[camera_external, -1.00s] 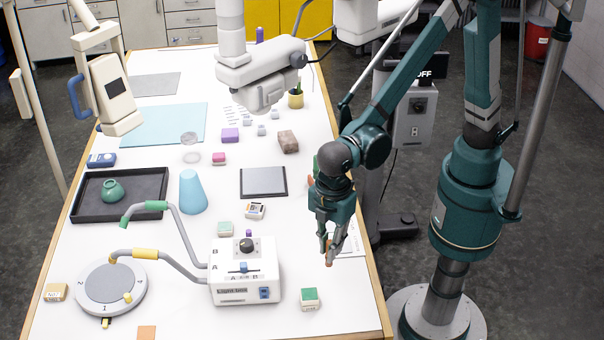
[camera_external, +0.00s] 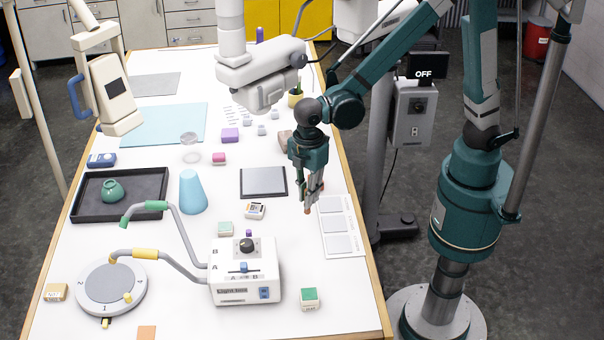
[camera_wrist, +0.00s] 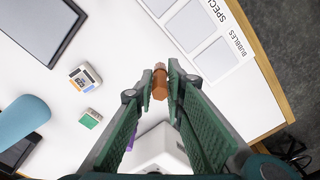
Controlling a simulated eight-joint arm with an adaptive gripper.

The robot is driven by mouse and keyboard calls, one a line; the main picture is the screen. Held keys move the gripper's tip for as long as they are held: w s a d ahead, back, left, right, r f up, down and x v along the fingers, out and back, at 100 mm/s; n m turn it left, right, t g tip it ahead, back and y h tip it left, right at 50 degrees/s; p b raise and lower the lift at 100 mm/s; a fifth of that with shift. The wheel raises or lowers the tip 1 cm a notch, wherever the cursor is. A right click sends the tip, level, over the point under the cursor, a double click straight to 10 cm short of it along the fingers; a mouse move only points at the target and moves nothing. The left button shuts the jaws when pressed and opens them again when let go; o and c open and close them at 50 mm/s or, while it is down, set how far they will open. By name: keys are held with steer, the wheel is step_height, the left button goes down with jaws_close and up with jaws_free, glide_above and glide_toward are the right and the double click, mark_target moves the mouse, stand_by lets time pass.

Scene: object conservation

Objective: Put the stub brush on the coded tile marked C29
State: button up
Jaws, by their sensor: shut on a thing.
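My gripper (camera_external: 311,200) hangs above the table's right side, between the dark tablet and the white board with grey squares. Its fingers are shut on a small brown-orange thing (camera_wrist: 160,83), which fits the stub brush. It sits between the fingertips in the wrist view; its lower end (camera_external: 307,210) shows in the external view. It looks clear of the table. Small labelled blocks stand on the table: one white (camera_external: 255,210), one green-topped (camera_external: 309,297).
The white board (camera_external: 340,228) lies at the right edge. The dark tablet (camera_external: 263,182) is left of my gripper. A white control box (camera_external: 244,272) with bent handles stands in front. A blue cone (camera_external: 192,191) and black tray (camera_external: 92,213) are left. The front right is mostly clear.

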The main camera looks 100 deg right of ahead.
steer(key=s+d, duration=0.1)
steer(key=d, duration=0.8)
steer(key=shift+s+f, duration=0.15)
steer(key=shift+f, duration=0.3)
glide_above(255, 208)
steer(key=shift+s+p, duration=0.4)
steer(key=shift+p, duration=0.05)
steer(key=shift+w, duration=0.1)
steer(key=shift+w+f, duration=0.2)
steer(key=shift+f, duration=0.7)
steer(key=shift+w+f, duration=0.15)
steer(key=shift+f, duration=0.7)
steer(key=shift+f, duration=0.15)
